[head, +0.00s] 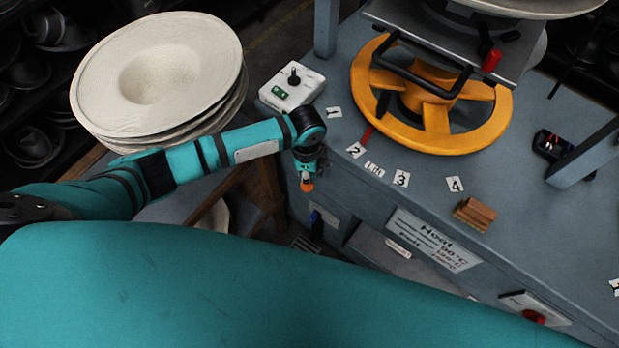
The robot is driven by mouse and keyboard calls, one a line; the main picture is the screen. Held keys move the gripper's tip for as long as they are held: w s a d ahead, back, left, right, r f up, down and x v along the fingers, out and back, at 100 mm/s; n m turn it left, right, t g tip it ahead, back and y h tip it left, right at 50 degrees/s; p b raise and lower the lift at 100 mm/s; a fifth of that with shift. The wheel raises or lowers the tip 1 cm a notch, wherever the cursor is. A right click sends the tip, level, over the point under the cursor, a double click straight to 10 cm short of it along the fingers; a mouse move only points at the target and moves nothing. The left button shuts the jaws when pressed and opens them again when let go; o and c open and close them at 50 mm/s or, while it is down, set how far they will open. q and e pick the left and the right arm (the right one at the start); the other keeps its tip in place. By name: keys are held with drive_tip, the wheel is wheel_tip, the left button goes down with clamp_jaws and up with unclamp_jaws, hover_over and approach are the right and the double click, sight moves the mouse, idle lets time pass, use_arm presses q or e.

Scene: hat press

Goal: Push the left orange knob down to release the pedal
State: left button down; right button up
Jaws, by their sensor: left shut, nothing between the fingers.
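My left gripper (306,172) points down at the front left corner of the grey press table, shut and empty. A small orange piece (306,186), which looks like the left orange knob, shows right at its fingertips. I cannot tell whether the fingers touch it, and the gripper hides part of it. I cannot make out the pedal. My right gripper is not in view.
The grey press table (420,215) carries an orange handwheel (432,133), a white control box (292,88) and a small brown block (474,214). A stack of cream hats (160,75) stands at the left, behind my left arm.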

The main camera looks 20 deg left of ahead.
use_arm(q)
drive_tip(key=shift+f+b, duration=0.45)
drive_tip(key=shift+f, duration=0.5)
drive_tip(key=shift+s+f+b, duration=0.1)
drive_tip(key=shift+f+b, duration=0.75)
drive_tip(key=shift+f, duration=0.7)
drive_tip(key=shift+r, duration=0.2)
wheel_tip(320, 180, up, 8)
drive_tip(key=p, duration=0.8)
drive_tip(key=shift+p, duration=0.35)
drive_tip(key=shift+f, duration=0.1)
